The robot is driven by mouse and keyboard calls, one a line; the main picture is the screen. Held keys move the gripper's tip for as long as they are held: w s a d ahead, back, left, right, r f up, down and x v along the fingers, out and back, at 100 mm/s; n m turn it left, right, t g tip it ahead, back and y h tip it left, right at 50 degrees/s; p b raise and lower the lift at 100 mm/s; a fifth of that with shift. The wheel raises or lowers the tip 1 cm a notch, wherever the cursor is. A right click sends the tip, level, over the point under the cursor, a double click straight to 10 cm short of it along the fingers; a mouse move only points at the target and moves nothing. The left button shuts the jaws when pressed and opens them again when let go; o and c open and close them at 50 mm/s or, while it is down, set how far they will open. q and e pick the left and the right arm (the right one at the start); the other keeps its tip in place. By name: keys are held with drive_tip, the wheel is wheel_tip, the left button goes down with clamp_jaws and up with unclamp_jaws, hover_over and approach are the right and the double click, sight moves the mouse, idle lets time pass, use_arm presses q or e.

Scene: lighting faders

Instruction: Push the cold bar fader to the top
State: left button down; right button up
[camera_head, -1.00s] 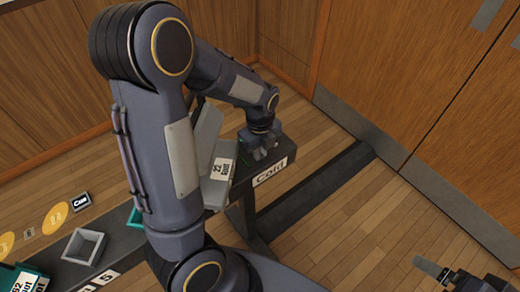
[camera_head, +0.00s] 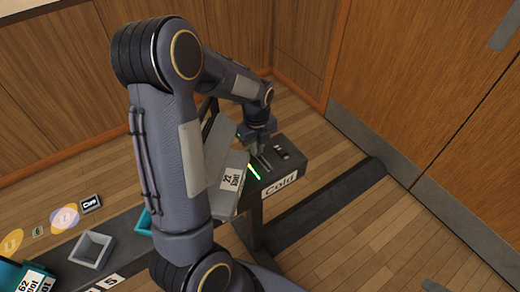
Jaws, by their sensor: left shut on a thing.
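The dark fader box with the white "Cold" label (camera_head: 281,186) sits at the far right end of the long dark bench. My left gripper (camera_head: 262,163) reaches down onto its top and is shut on a small part there, which I take to be the fader cap; the fingers hide most of it. A bright green lit strip (camera_head: 253,172) shows just left of the fingers. Small dark and pale parts (camera_head: 281,153) show on the box top right of the fingers. Only a tip of my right gripper (camera_head: 434,286) shows at the bottom edge.
A grey box with a "22" label (camera_head: 232,181) stands close left of the gripper, partly behind my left arm. Wood doors stand at right.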

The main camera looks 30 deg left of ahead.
use_arm(q)
drive_tip(key=shift+w+a, duration=0.1)
drive_tip(key=shift+a, duration=0.1)
drive_tip(key=c, duration=1.5)
unclamp_jaws()
drive_tip(key=shift+o, duration=0.2)
wheel_tip(320, 180, up, 8)
drive_tip(key=shift+f+p, duration=0.1)
drive_tip(key=shift+p, duration=0.25)
